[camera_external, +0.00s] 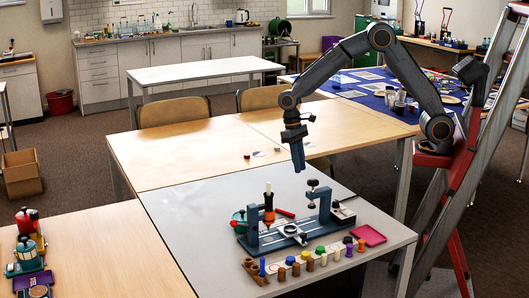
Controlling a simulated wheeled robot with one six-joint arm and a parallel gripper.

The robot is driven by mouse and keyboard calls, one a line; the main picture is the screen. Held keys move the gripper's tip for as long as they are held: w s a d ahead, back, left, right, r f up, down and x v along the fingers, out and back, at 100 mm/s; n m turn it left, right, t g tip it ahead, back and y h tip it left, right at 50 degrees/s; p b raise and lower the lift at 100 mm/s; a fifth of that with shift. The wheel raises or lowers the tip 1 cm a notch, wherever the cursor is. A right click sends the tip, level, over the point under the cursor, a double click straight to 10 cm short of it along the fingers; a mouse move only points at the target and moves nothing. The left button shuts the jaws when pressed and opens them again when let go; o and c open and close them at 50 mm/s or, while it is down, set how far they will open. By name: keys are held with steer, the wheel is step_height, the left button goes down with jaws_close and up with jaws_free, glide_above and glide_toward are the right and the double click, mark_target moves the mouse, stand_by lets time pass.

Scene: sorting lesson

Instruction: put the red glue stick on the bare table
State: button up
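A short red stick (285,212), which may be the red glue stick, shows behind the blue-grey metal frame on the grey-topped table (185,218). It is small, and I cannot tell for sure what it is. My gripper (299,169) points down above the back part of the grey table, above and behind the frame. Its fingers look close together, but the gap is too small to judge. I see nothing clearly held in it. Bare tabletop shows at the left of the grey table.
The blue-grey frame (252,235) stands upright below my gripper, with an orange-and-black tool (268,208) at its left. A row of coloured pegs (309,261) lines the front. A pink tray (369,235) lies at right. Wooden tables (185,155) adjoin behind and left.

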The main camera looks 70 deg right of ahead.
steer(key=g+p, duration=0.1)
steer(key=g, duration=0.1)
glide_above(284, 205)
steer(key=w+a, duration=0.1)
steer(key=a, duration=0.4)
steer(key=f, duration=0.3)
steer(key=shift+w+d+f+m, duration=0.2)
steer(key=shift+f+m, duration=0.05)
steer(key=shift+m, duration=0.15)
steer(key=shift+a+f, duration=0.15)
steer(key=shift+a, duration=0.2)
steer(key=p+x, duration=0.2)
steer(key=x, duration=0.4)
steer(key=shift+s+a+f, duration=0.15)
steer(key=shift+s+a, duration=0.05)
steer(key=shift+s, duration=0.1)
steer(key=shift+s+a+f+p, duration=0.15)
steer(key=shift+f+p, duration=0.15)
steer(key=shift+f, duration=0.3)
jaws_close()
